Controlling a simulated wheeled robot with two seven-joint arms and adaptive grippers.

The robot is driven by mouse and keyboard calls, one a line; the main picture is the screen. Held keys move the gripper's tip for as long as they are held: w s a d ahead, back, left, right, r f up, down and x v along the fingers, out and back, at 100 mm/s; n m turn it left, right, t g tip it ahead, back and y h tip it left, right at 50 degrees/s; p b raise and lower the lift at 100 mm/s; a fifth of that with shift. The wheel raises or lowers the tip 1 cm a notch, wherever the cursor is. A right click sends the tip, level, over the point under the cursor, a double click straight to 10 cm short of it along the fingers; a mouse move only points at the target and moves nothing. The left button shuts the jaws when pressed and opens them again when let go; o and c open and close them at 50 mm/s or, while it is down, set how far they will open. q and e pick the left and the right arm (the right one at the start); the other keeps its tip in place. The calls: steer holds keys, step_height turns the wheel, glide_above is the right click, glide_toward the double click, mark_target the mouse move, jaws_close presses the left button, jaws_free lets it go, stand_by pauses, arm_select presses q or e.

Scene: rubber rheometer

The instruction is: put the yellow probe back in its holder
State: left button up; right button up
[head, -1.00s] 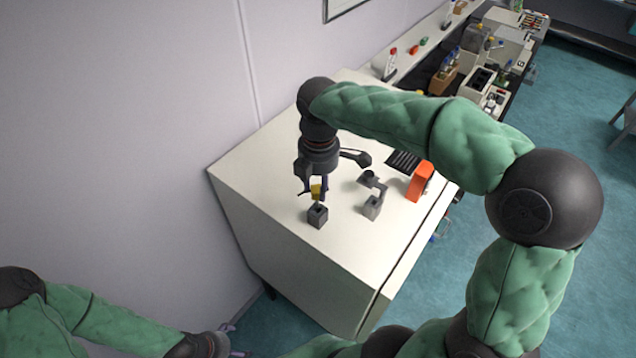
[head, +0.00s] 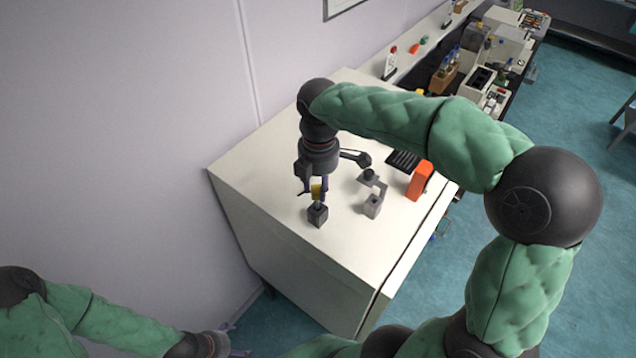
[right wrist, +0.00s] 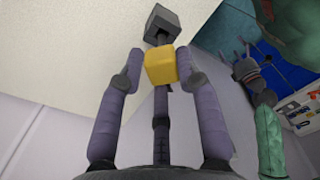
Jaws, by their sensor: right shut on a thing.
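The yellow probe (head: 317,191) is in my right gripper (head: 314,190), which points down over the white bench top. The gripper is shut on the probe's yellow block, which also shows between the fingers in the right wrist view (right wrist: 161,66). A dark grey square holder (head: 317,215) stands on the bench directly below the probe. In the right wrist view the holder (right wrist: 161,22) lies just beyond the yellow block, and a dark stem runs between them. I cannot tell how deep the stem is in it. My left gripper (head: 238,341) is low at the bottom, too small to read.
A grey stand with a bent arm (head: 373,205) is right of the holder, beside an orange block (head: 419,181). A dark keypad-like item (head: 403,161) lies behind. The front of the white bench top (head: 345,262) is clear. A wall runs along the left.

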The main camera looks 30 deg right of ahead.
mark_target(318, 206)
steer(key=shift+f+b, duration=1.75)
steer(key=shift+f, duration=0.8)
steer(key=o, duration=1.2)
steer(key=shift+r, duration=0.15)
steer(key=shift+r+p, duration=2.1)
steer(key=shift+r, duration=0.35)
steer(key=shift+f, duration=0.1)
